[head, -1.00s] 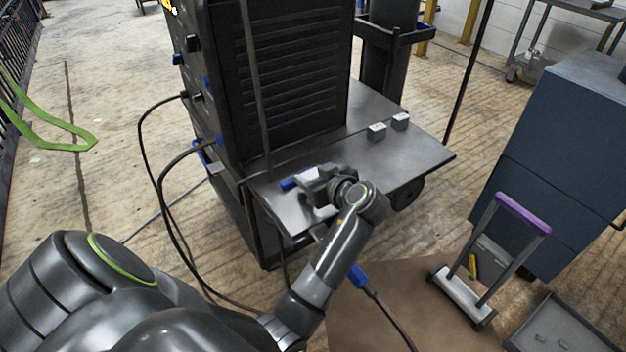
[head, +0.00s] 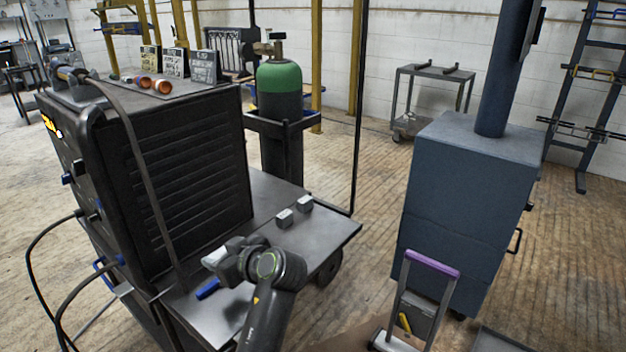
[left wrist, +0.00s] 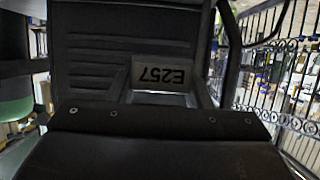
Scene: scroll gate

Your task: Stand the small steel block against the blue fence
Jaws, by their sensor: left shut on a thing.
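My left gripper (head: 228,252) is above the dark metal shelf (head: 330,236) of the cart, near its left part. It is shut on a small grey steel block (left wrist: 160,76), which shows in the left wrist view between the fingers with an upside-down "E257" on its face. In the head view the block is hard to tell apart from the gripper. A short blue bar (head: 207,289), which looks like the blue fence, lies on the shelf just below and left of the gripper; the arm may hide part of it. My right gripper is not in view.
Two small grey blocks (head: 284,217) and (head: 305,203) stand farther back on the shelf. A black louvred cabinet (head: 190,185) rises along the shelf's left side. A green-topped cylinder (head: 280,85) stands behind. The shelf's right part is clear.

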